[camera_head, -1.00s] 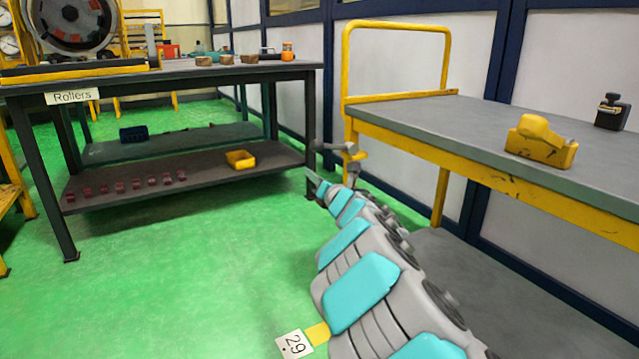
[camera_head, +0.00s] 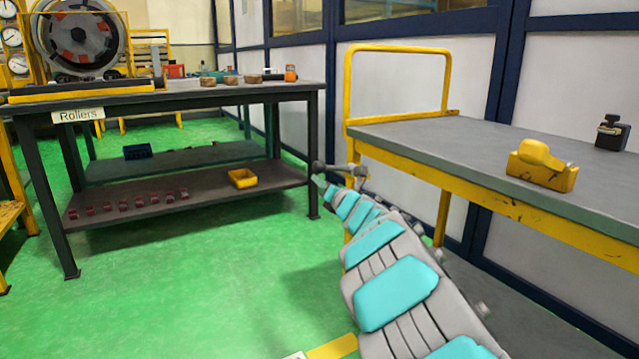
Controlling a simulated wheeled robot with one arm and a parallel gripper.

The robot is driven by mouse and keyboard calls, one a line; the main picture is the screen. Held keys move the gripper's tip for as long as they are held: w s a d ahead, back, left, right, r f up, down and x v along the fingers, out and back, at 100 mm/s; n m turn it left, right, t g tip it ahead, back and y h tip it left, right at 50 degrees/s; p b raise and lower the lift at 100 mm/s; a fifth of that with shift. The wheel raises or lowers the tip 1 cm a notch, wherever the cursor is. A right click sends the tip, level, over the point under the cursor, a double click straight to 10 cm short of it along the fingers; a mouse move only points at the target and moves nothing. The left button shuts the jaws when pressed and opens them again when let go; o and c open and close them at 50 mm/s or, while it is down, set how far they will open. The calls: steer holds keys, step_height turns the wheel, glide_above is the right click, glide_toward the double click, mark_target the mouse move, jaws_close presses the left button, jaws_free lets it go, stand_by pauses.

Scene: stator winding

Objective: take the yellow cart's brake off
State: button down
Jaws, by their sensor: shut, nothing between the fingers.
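The yellow cart (camera_head: 580,228) stands at the right, with a grey top and a tall yellow push frame at its far left end. My gripper (camera_head: 322,186) is at the far end of my grey and teal arm, just below the lever. It is small in view and shut, with nothing in it. Whether it touches the lever I cannot tell. My arm hides much of the cart's lower part.
A yellow tape dispenser (camera_head: 541,168) and a black device (camera_head: 611,133) stand on the cart. A dark table labelled Rollers (camera_head: 200,92) stands at the left, with a yellow bin (camera_head: 242,178) on its lower shelf. Green floor (camera_head: 200,280) is clear between them.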

steer(key=shift+r+m, duration=0.3)
steer(key=shift+r, duration=0.15)
steer(key=shift+r+m+p, duration=0.8)
steer(key=shift+r+p, duration=0.15)
steer(key=shift+p, duration=0.15)
steer(key=w+d+r+m+p, duration=0.5)
steer(key=d+r+m+p, duration=0.2)
steer(key=p, duration=0.4)
steer(key=shift+r+m+h, duration=0.3)
steer(key=shift+r+m, duration=0.2)
steer(key=shift+r, duration=0.8)
steer(key=shift+d, duration=0.15)
